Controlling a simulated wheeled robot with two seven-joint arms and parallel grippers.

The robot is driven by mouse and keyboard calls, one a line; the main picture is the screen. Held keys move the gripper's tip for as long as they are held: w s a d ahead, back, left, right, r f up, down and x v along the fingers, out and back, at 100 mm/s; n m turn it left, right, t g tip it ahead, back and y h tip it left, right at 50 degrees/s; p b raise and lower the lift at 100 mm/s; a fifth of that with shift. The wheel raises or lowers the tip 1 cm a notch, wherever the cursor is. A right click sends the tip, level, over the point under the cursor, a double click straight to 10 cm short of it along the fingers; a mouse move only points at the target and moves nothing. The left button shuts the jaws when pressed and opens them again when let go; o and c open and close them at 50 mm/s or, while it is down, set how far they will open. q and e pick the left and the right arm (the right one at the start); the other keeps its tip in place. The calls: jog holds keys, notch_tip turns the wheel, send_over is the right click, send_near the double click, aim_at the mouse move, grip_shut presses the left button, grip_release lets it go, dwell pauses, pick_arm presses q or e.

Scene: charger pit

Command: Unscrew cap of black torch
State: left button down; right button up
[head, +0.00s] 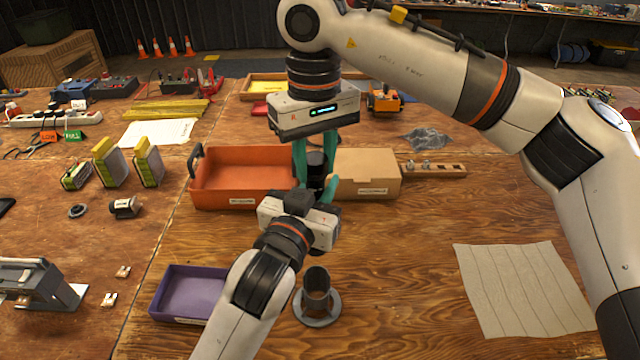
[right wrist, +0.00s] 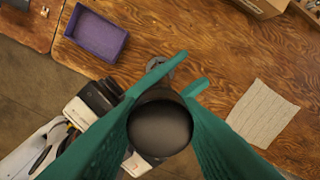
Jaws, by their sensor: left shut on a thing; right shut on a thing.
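The black torch (head: 316,172) stands roughly upright above the table, mostly hidden between green fingers. My left gripper (head: 316,190) reaches up from below and is shut on its lower part. My right gripper (head: 316,158) points down from above and is shut on its top end. In the right wrist view the round dark end, which looks like the cap (right wrist: 160,130), sits between the fingertips of my right gripper (right wrist: 160,105). Any gap or thread between cap and body is hidden.
An orange tray (head: 240,202) and a cardboard box (head: 368,172) stand just behind the grippers. A dark cylindrical holder on a round base (head: 317,318) and a purple tray (head: 178,305) are in front. A grey cloth (head: 522,290) lies right; wood between is clear.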

jog(key=shift+f, duration=0.1)
jog(key=o, duration=0.9)
jog(key=m, duration=0.5)
jog(key=shift+m, duration=0.4)
jog(key=m, duration=0.5)
jog(key=shift+m, duration=0.4)
